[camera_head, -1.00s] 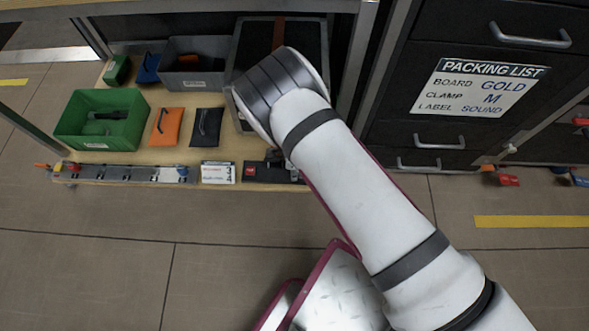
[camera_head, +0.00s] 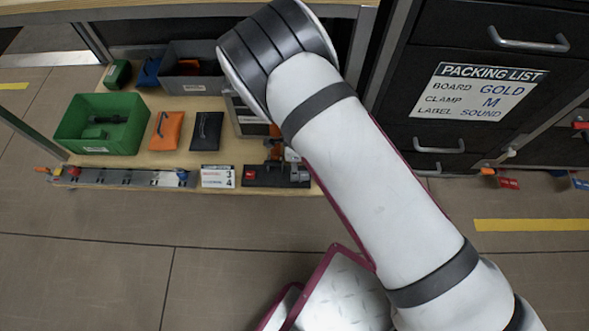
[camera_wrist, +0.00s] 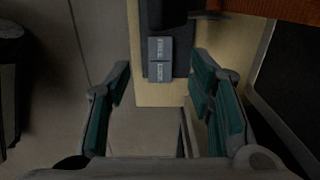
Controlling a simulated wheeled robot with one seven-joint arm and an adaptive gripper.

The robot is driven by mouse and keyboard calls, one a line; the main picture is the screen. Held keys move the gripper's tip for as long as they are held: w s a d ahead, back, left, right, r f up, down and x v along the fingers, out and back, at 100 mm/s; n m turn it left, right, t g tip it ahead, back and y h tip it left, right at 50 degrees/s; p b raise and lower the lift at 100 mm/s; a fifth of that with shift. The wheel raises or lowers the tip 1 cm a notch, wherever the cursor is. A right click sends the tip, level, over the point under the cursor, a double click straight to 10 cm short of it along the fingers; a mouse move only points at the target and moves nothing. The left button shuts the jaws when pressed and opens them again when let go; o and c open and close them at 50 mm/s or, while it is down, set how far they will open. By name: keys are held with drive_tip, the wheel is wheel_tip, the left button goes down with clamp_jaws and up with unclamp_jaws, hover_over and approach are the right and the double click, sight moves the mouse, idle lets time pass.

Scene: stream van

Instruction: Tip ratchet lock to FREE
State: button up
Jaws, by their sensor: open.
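The ratchet fixture is probably the black base (camera_head: 262,176) with a red part, at the front right edge of the wooden shelf in the head view. In the wrist view a small grey plate (camera_wrist: 160,60) reads FREE and LOCK sideways, on a dark strip. A dark block (camera_wrist: 166,14) stands beyond the plate, at the top. Which way the lock is tipped cannot be told. My gripper (camera_wrist: 160,72) is open and empty, its green-padded fingers either side of the plate, apart from it. In the head view my arm hides most of the gripper.
On the shelf are a green bin (camera_head: 128,109), a grey bin (camera_head: 191,72), an orange pouch (camera_head: 166,130) and a black pouch (camera_head: 206,131). A grey rail (camera_head: 124,177) and a white card (camera_head: 217,177) line the front edge. Black drawers (camera_head: 425,120) stand to the right.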

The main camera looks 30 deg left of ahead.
drive_tip(key=shift+r, duration=2.05)
drive_tip(key=shift+s, duration=0.1)
